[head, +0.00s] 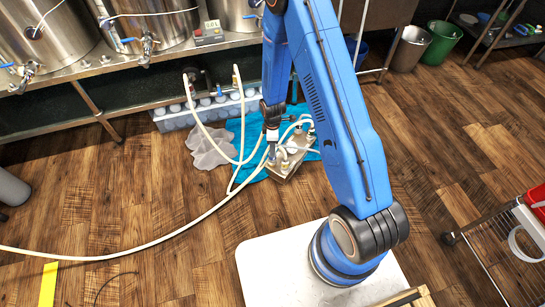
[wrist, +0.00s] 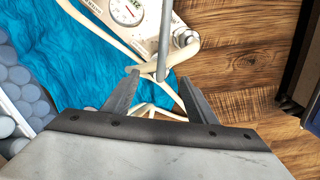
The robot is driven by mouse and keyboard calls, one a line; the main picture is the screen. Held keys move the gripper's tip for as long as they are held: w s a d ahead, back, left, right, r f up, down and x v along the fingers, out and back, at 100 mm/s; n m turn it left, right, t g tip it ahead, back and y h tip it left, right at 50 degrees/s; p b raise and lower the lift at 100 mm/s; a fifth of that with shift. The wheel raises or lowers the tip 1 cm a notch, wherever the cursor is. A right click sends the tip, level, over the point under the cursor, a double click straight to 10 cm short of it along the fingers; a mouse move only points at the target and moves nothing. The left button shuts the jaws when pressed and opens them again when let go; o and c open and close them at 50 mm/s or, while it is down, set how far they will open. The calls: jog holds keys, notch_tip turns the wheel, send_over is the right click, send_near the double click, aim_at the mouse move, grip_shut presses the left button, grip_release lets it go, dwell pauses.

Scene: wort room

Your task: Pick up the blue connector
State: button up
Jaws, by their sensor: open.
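I cannot make out a blue connector for certain in either view; my arm and gripper hide part of the floor area. My gripper (wrist: 158,76) is open in the wrist view, its two fingers pointing at cream hoses (wrist: 150,66) and the lower end of a thin grey metal rod (wrist: 164,40). The rod end shows in the gap near the fingertips; I cannot tell whether anything touches. In the head view my gripper (head: 272,148) is low, beside a metal plate unit (head: 285,168) with hoses. A pressure gauge (wrist: 126,12) sits near the rod.
A blue cloth (head: 245,135) lies crumpled under the unit, with a pale cloth (head: 207,147) beside it. A crate of bottles (head: 172,122) stands behind. Hoses loop across the left floor. Steel tanks (head: 150,20) stand on the bench. A wheeled rack (head: 500,245) is at right.

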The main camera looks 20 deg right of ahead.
jog(key=shift+f, duration=4.45)
grip_shut()
jog(key=shift+r, duration=5.05)
jog(key=shift+r, duration=0.15)
jog(key=shift+r, duration=2.1)
